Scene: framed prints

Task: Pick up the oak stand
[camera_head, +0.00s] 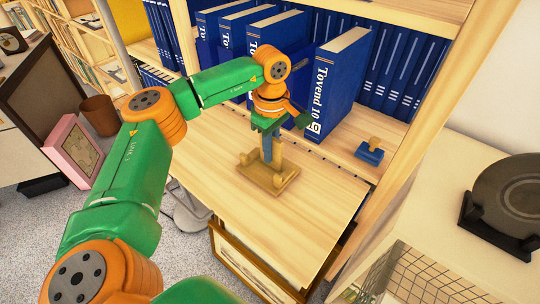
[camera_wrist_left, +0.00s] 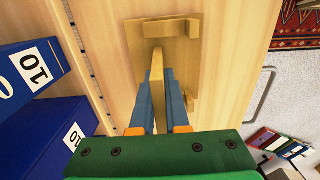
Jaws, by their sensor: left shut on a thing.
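The oak stand (camera_head: 268,180) is a small light-wood piece with a flat base and raised ends, over the pulled-out wooden board in the head view. In the left wrist view the oak stand (camera_wrist_left: 183,57) shows its base and a thin upright part. My left gripper (camera_head: 271,152) comes down from above, and its blue fingers are shut on that upright part. In the left wrist view the fingers of my left gripper (camera_wrist_left: 160,95) lie on either side of it. I cannot tell whether the base touches the board. My right gripper is not in view.
Large blue binders (camera_head: 333,80) stand behind the board (camera_head: 315,200). A small blue stamp-like object with a wooden knob (camera_head: 370,152) sits right of them. A dark round plate on a black holder (camera_head: 508,195) and a wire basket (camera_head: 405,275) are at the right. The board's front is clear.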

